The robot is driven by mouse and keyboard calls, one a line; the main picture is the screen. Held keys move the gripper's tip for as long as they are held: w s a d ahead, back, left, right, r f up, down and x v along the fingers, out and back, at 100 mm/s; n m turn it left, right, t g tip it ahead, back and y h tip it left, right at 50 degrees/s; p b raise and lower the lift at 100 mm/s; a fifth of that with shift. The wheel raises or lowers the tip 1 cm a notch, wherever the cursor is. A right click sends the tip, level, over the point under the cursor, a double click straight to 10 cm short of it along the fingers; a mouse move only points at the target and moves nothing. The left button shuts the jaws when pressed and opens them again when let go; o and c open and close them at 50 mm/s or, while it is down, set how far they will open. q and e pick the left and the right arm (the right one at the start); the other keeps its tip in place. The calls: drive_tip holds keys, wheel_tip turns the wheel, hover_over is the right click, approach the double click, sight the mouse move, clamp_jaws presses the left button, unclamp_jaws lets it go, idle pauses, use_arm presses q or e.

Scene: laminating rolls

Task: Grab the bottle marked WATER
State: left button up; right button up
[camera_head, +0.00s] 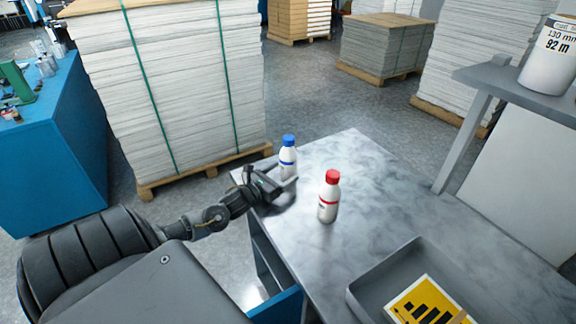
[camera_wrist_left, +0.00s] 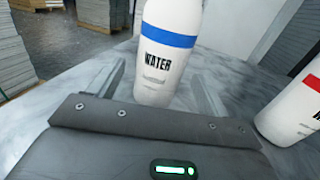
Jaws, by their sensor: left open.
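The bottle marked WATER (camera_head: 288,160) is white with a blue cap and blue band, and stands upright near the far left corner of the table. In the left wrist view the WATER bottle (camera_wrist_left: 165,62) stands ahead of the gripper, its label facing the camera. My left gripper (camera_head: 285,184) is open at the bottle's near side. In the left wrist view one finger shows on each side of the bottle's lower part; I cannot tell whether they touch it. My right gripper is not in view.
A second white bottle (camera_head: 328,200) with a red cap stands to the right; it also shows in the left wrist view (camera_wrist_left: 296,108). A grey tray (camera_head: 362,287) with a yellow card is at the table's front. The grey marbled tabletop (camera_head: 390,190) is clear right of the bottles.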

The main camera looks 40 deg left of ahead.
sight(290, 167)
use_arm(q)
drive_tip(key=shift+w+r+p, duration=0.2)
drive_tip(key=shift+w+p, duration=0.05)
drive_tip(key=shift+p, duration=0.05)
drive_tip(key=w+p, duration=0.1)
drive_tip(key=w, duration=0.2)
drive_tip(key=shift+w+p, duration=0.3)
drive_tip(key=shift+w+f, duration=0.1)
drive_tip(key=shift+w, duration=0.4)
drive_tip(key=c, duration=1.4)
